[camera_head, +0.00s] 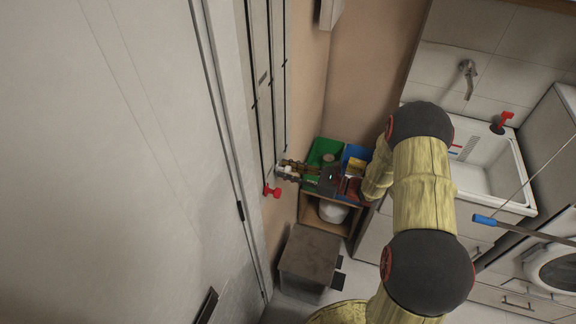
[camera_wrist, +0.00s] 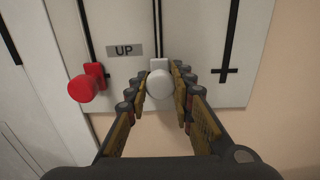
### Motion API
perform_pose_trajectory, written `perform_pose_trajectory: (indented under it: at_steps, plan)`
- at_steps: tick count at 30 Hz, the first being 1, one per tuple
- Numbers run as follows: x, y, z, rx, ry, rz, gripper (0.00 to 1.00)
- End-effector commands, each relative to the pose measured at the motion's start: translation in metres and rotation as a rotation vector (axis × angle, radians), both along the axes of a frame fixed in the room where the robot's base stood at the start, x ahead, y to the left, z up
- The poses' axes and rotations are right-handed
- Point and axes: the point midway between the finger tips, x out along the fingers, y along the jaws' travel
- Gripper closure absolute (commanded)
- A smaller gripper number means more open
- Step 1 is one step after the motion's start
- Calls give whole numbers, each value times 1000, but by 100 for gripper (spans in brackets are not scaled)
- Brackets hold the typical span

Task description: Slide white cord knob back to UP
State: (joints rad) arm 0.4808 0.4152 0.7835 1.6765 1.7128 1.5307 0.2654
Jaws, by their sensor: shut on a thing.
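The white cord knob (camera_wrist: 160,84) sits at the lower end of a dark vertical slot on a pale wall panel (camera_wrist: 205,25). A grey label reading UP (camera_wrist: 124,50) is on the panel, up and left of the knob. My gripper (camera_wrist: 162,76) has one finger on each side of the white knob and is shut on it. In the head view my gripper (camera_head: 285,172) reaches left to the low end of the panel, and the knob is small and hard to make out there.
A red knob (camera_wrist: 84,86) sits on another slot left of the white knob; it also shows in the head view (camera_head: 272,190). A dark cross-shaped slot (camera_wrist: 228,70) is to the right. Coloured bins (camera_head: 325,150) on a wooden shelf stand beneath my forearm. A sink (camera_head: 490,170) is at right.

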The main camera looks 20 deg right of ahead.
Motion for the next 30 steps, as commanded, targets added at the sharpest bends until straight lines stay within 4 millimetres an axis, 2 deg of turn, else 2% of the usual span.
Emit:
perform_pose_trajectory:
  at_steps: [3,14,15,25,30]
  plan:
    - [-1,1,-8,0,4,1,100]
    - [0,0,-7,0,1,1,100]
    - [0,0,-7,0,1,1,75]
    - [0,0,-6,0,-1,0,57]
    - [0,0,-6,0,-1,0,57]
